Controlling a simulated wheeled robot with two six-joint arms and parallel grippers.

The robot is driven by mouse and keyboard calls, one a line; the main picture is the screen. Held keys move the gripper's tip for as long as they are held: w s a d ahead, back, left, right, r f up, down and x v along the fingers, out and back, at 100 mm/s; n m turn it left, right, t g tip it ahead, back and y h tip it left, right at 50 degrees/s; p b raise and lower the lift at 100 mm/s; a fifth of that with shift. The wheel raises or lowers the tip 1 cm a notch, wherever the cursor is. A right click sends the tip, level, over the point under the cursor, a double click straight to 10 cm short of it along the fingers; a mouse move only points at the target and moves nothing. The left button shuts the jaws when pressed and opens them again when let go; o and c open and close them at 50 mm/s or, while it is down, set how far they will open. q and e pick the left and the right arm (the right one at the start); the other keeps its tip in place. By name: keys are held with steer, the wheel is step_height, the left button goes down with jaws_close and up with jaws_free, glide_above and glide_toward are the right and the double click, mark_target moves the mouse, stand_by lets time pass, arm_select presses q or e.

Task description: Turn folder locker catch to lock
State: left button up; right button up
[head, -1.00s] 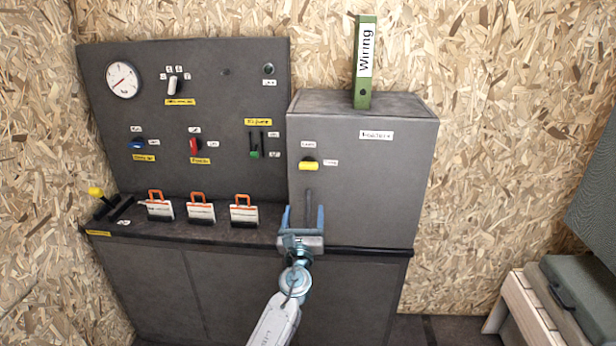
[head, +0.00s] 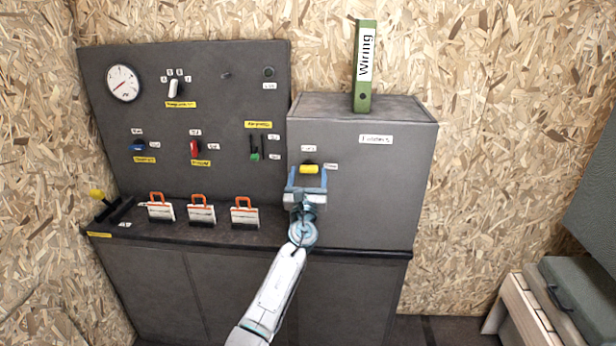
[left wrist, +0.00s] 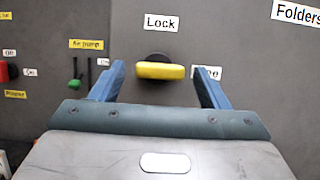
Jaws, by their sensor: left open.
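The folder locker (head: 390,190) is a grey box on the counter with a "Folders" label (head: 376,139). Its catch (head: 309,169) is a yellow handle lying horizontally on the locker's front. In the left wrist view the yellow catch (left wrist: 160,71) sits below a "Lock" label (left wrist: 161,23); a second label to its right is partly hidden by a finger. My left gripper (head: 307,178) is open, its blue fingers on either side of the catch. In the left wrist view the fingers (left wrist: 160,80) show gaps to both ends of the catch. My right gripper is not in view.
A green "Wiring" binder (head: 364,70) stands on top of the locker. To the left, a panel (head: 225,110) carries a gauge and several switches. Several orange-handled items (head: 201,213) stand on the counter. A grey case (head: 575,295) lies at the lower right.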

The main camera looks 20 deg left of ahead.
arm_select(q)
steer(key=c, duration=1)
